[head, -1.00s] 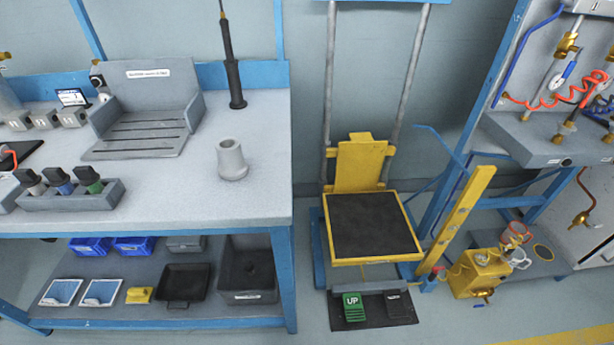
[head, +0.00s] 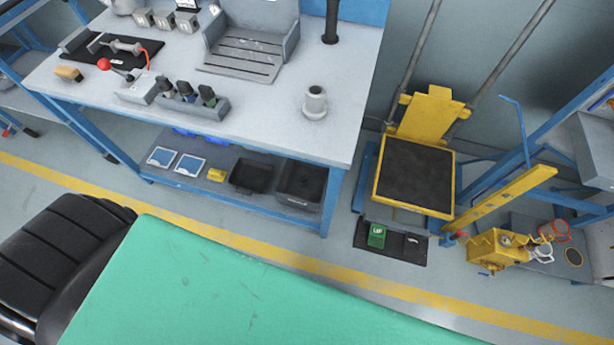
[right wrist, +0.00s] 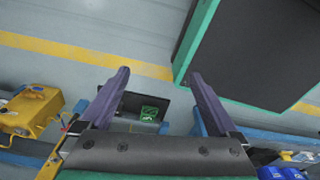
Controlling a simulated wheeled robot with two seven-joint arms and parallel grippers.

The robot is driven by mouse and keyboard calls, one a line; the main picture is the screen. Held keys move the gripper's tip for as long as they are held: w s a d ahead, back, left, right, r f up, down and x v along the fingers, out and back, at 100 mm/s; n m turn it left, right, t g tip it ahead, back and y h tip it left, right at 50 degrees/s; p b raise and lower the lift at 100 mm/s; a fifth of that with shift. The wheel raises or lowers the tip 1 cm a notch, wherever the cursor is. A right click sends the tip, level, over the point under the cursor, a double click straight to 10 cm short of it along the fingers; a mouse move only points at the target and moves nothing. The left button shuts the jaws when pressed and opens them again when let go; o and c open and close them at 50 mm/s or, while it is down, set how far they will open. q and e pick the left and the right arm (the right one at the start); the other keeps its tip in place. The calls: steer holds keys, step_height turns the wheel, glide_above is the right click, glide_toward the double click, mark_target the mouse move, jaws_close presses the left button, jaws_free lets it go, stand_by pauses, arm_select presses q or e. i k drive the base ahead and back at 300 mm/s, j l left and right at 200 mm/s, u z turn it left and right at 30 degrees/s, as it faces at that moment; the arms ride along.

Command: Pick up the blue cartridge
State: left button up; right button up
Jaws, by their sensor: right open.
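The blue cartridge (head: 185,92) stands in the middle of a grey rack (head: 218,109) on the workbench in the head view. It has a dark top, and only a little of its blue body shows. A dark grey cartridge (head: 167,89) is on its left and a green one (head: 207,96) on its right. My right gripper (right wrist: 158,76) shows in the right wrist view, open and empty, pointing over the floor and away from the rack. My left gripper is not in view.
The workbench (head: 265,115) also holds a grey cup (head: 315,102), a slotted fixture (head: 240,60) and a red-knobbed lever (head: 104,64). A yellow lift with a black platform (head: 415,172) stands right of it.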

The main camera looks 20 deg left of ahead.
mark_target(186, 90)
steer(key=u, duration=1.55)
steer(key=i+j+z, duration=0.1)
steer(key=j+z, duration=0.65)
steer(key=j, duration=0.1)
